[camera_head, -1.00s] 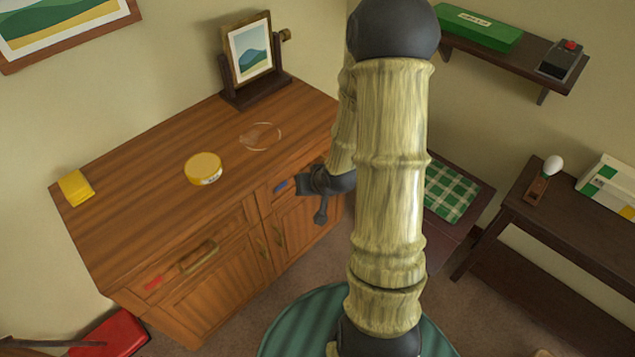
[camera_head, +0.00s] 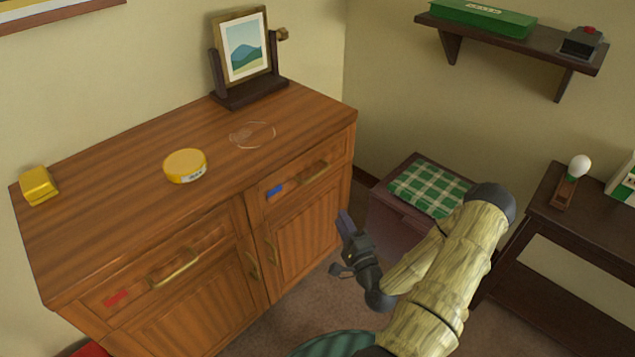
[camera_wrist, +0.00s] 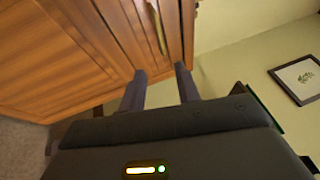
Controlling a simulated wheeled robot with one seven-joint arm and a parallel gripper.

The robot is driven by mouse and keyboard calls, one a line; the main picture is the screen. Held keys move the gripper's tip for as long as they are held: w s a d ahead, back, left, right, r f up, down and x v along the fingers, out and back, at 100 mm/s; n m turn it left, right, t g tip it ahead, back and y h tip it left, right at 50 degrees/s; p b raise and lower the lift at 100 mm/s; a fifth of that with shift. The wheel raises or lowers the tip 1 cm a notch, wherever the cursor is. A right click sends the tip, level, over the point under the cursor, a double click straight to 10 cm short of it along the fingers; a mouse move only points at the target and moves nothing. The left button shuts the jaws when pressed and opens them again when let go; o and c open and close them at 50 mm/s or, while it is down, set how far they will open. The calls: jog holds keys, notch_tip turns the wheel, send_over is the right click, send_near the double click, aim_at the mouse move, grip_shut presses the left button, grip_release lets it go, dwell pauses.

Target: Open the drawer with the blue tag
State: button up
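The wooden cabinet (camera_head: 120,215) has two drawers side by side above doors. The right drawer (camera_head: 296,190) bears a blue tag (camera_head: 274,190) and a brass bar handle (camera_head: 314,171); it looks shut. The left drawer (camera_head: 146,275) bears a red tag (camera_head: 116,298) and also looks shut. My gripper (camera_head: 345,222) is in front of the cabinet's right side, lower than the blue-tagged drawer and apart from it. In the wrist view its two fingers (camera_wrist: 161,88) are spread with nothing between them. A brass handle (camera_wrist: 158,27) shows beyond the fingertips.
A yellow tin (camera_head: 185,166), a yellow block (camera_head: 39,185), a clear round item (camera_head: 254,134) and a framed picture (camera_head: 245,55) are on the cabinet top. A stool with a green checked cushion (camera_head: 428,188) and a dark table (camera_head: 545,230) stand to the right.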

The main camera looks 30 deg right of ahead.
aim_at(318, 173)
jog(key=shift+r, duration=0.1)
jog(key=w+r, duration=0.1)
jog(key=w, duration=0.4)
jog(key=w+r, duration=0.1)
jog(key=w, duration=0.5)
jog(key=w+r+b, duration=0.1)
jog(key=w, duration=0.5)
jog(key=shift+w+d, duration=0.1)
jog(key=shift+d, duration=0.3)
grip_shut()
